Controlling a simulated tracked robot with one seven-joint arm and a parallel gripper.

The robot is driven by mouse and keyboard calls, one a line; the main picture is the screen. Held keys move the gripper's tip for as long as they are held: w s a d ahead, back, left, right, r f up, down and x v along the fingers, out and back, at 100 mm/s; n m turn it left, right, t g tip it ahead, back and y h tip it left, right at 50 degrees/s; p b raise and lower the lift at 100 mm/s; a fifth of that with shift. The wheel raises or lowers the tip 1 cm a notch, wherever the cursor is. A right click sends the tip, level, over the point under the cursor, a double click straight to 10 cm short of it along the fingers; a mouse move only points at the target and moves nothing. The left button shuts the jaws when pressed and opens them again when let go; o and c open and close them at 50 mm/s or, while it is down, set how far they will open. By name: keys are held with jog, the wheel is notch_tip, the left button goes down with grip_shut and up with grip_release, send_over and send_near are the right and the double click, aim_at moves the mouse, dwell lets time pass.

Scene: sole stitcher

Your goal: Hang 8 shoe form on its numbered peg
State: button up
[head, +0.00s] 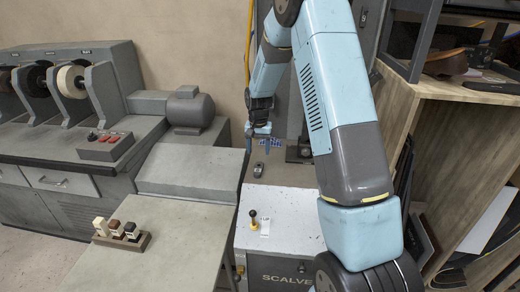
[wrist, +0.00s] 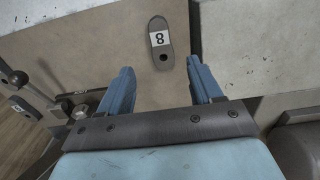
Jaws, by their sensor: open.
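The 8 shoe form is a flat dark grey sole shape with a white label reading 8 and a dark hole near one end. It lies on a beige-grey surface in the wrist view (wrist: 161,52), and shows small in the head view (head: 258,171). My gripper (wrist: 160,66) has its two blue fingers apart, with nothing between them. The holed end of the form points toward the gap between the fingertips. In the head view my gripper (head: 262,140) hangs just above and behind the form. I cannot make out a numbered peg in either view.
A black-knobbed lever (head: 253,217) stands on the light machine top in front of the form. A grey table (head: 160,235) at left carries a small block holder (head: 121,240). A grinder bench (head: 60,140) stands behind it. A wooden shelf (head: 455,125) is at right.

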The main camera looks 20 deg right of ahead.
aim_at(258, 169)
jog(key=shift+f, duration=4.8)
jog(key=shift+c, duration=0.5)
grip_shut()
jog(key=shift+w+r, duration=0.1)
jog(key=shift+r, duration=0.1)
jog(key=shift+w+r, duration=0.15)
jog(key=shift+r, duration=1.7)
